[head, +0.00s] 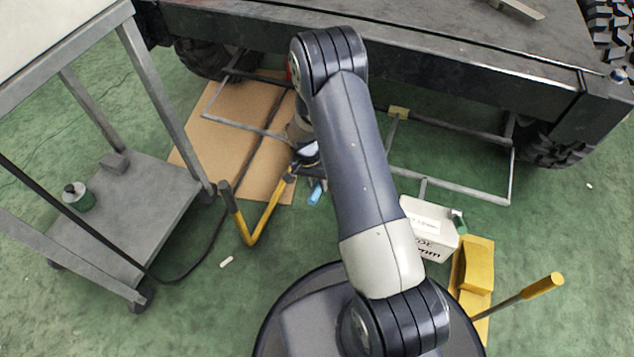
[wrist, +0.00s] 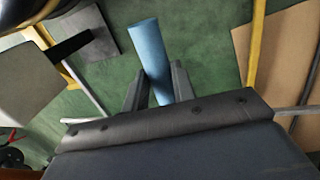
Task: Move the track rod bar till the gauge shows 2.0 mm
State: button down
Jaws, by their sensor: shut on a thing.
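In the wrist view my gripper (wrist: 158,75) has its two dark fingers on either side of a blue cylindrical grip (wrist: 150,50) and is shut on it. The grip tilts slightly in that view. The blue piece (head: 316,192) also shows in the head view, low near the floor, just left of my forearm. My arm hides most of the gripper there. I cannot tell how the blue grip joins the track rod bar. I cannot make out a gauge face or any reading in either view.
A yellow bent bar (head: 262,222) with a black end stands left of the gripper; cardboard (head: 222,138) lies behind it. Grey tube frames (head: 455,187) sit below the vehicle chassis (head: 440,65). A cart (head: 150,190) is left; a white container (head: 428,212) and yellow block (head: 478,262) are right.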

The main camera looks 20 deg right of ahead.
notch_tip(320, 180, up, 11)
jog(key=w+d+g+y+p, duration=0.1)
jog(key=w+g+p, duration=0.1)
jog(key=p, duration=0.6)
jog(key=shift+d+g+y, duration=0.2)
jog(key=shift+g+y, duration=0.1)
jog(key=shift+y, duration=0.1)
jog(key=c, duration=1.2)
grip_release()
jog(key=shift+s, duration=0.1)
jog(key=shift+o, duration=0.2)
jog(key=shift+r, duration=0.1)
jog(key=p+v, duration=0.2)
jog(key=v, duration=0.5)
jog(key=shift+r, duration=0.2)
jog(key=shift+f, duration=0.1)
